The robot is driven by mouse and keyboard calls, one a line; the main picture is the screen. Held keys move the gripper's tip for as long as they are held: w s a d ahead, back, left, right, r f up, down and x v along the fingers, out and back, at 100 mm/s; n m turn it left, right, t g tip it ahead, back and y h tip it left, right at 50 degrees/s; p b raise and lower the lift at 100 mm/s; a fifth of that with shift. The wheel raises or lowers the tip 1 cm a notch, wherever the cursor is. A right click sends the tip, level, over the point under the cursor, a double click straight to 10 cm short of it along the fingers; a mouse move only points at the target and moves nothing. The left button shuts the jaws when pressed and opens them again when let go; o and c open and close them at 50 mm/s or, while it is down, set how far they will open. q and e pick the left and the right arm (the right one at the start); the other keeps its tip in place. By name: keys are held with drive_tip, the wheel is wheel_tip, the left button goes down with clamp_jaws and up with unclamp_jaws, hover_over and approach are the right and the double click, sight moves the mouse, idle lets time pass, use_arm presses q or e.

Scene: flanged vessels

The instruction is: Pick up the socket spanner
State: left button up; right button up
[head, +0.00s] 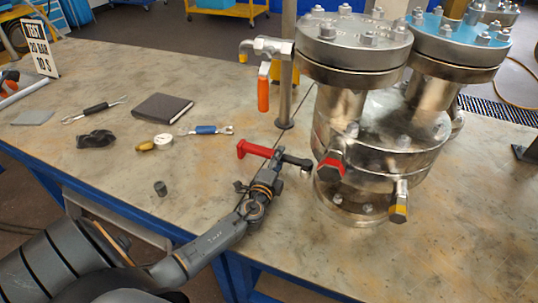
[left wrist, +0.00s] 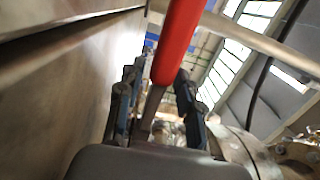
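The socket spanner (head: 255,150) has a red handle and a dark end piece on the right, near the vessel. My left gripper (head: 272,166) is around its middle and seems shut on it, above the table's front part. In the left wrist view the red handle (left wrist: 182,40) runs from the top edge down between the fingers of my left gripper (left wrist: 158,105), with a metal shaft below. The fingertip contact is partly hidden behind the handle. My right gripper is not in view.
The flanged vessel (head: 375,140) stands close on the right, with red and yellow fittings low down. A blue-handled tool (head: 206,129), a dark notebook (head: 162,107), a black-handled tool (head: 95,109) and small items lie on the table (head: 120,155). An upright post (head: 288,70) stands behind.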

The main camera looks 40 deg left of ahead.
use_arm(q)
drive_tip(key=shift+x, duration=0.85)
drive_tip(key=shift+c, duration=0.4)
clamp_jaws()
drive_tip(key=shift+r, duration=0.1)
